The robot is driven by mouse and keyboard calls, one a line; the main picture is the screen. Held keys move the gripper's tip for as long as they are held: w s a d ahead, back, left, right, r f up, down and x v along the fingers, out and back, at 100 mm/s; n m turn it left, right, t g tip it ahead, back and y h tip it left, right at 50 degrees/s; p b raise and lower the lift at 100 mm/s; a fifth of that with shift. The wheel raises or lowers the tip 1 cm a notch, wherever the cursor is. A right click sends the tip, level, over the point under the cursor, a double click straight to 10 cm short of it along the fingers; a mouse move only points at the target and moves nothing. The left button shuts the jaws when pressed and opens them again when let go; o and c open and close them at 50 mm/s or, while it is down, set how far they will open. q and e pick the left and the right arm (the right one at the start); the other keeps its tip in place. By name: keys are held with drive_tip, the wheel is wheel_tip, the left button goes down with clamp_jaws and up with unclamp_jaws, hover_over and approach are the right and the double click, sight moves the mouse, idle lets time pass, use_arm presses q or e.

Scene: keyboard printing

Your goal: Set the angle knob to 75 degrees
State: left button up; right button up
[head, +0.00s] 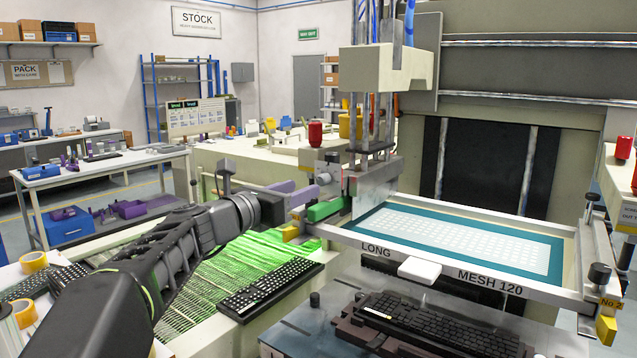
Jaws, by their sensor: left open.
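The angle knob seems to be the small round grey knob (323,178) on the side of the squeegee head (372,188), above the left end of the screen frame. Its scale and pointer are too small to read. My left gripper (300,194) reaches in from the left, with its purple-grey fingers open just left of the knob. I cannot tell whether a finger touches it. My right gripper is not in view.
The teal-edged screen (460,238) lies right of the squeegee. A black keyboard (430,325) sits on the fixture below, and another (270,289) lies on the green-lit conveyor (225,265). A white table (100,165) stands at the left.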

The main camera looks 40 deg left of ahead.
sight(320, 182)
use_arm(q)
drive_tip(key=w+p, duration=0.2)
drive_tip(key=w, duration=0.5)
drive_tip(key=shift+w+a, duration=0.1)
drive_tip(key=shift+w, duration=0.1)
clamp_jaws()
idle(0.4)
